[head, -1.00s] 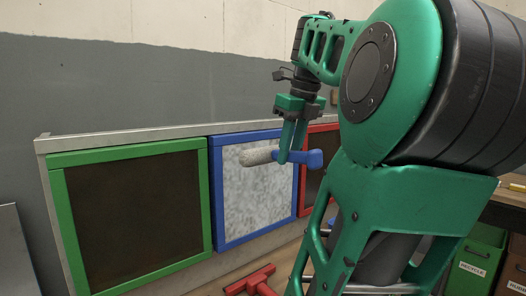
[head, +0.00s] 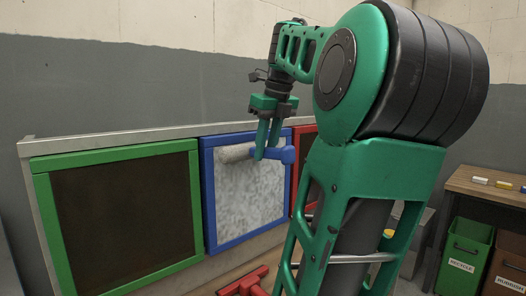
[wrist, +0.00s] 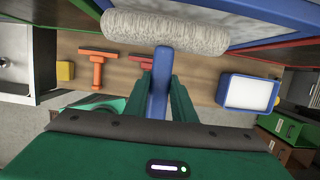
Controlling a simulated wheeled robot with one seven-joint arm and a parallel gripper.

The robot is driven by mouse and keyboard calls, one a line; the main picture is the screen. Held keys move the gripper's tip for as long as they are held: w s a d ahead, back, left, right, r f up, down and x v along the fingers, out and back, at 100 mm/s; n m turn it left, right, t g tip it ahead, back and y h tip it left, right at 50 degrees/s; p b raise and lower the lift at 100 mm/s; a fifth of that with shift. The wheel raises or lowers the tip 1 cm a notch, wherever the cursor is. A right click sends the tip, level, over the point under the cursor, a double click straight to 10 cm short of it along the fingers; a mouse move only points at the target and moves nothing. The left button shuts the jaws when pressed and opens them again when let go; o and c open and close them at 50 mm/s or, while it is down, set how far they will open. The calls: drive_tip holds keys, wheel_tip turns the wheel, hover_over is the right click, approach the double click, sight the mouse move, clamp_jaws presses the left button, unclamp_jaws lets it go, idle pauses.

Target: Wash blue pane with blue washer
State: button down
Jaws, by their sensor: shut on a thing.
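The blue-framed pane (head: 247,205) stands upright in the middle of the wall panel, its surface mottled white and grey. My gripper (head: 267,142) is shut on the blue handle of the blue washer (head: 237,153), which has a fluffy whitish roller head. In the head view the roller overlaps the upper part of the pane; whether it touches cannot be told. In the wrist view the roller (wrist: 165,33) lies across the top, close to the pane's blue frame (wrist: 268,12), with the handle between my fingers (wrist: 160,95).
A green-framed dark pane (head: 125,215) is on the left and a red-framed one (head: 303,165) on the right, partly behind my arm. Red (head: 246,281) and orange (wrist: 97,70) tools and a blue tray (wrist: 248,93) lie below. Bins (head: 464,255) stand at right.

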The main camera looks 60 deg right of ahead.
drive_tip(key=shift+w+d, duration=0.25)
drive_tip(key=shift+w, duration=0.45)
idle(1.1)
wheel_tip(320, 180, down, 14)
idle(2.0)
wheel_tip(320, 180, down, 14)
drive_tip(key=shift+r, duration=0.2)
idle(1.7)
drive_tip(key=shift+w, duration=0.1)
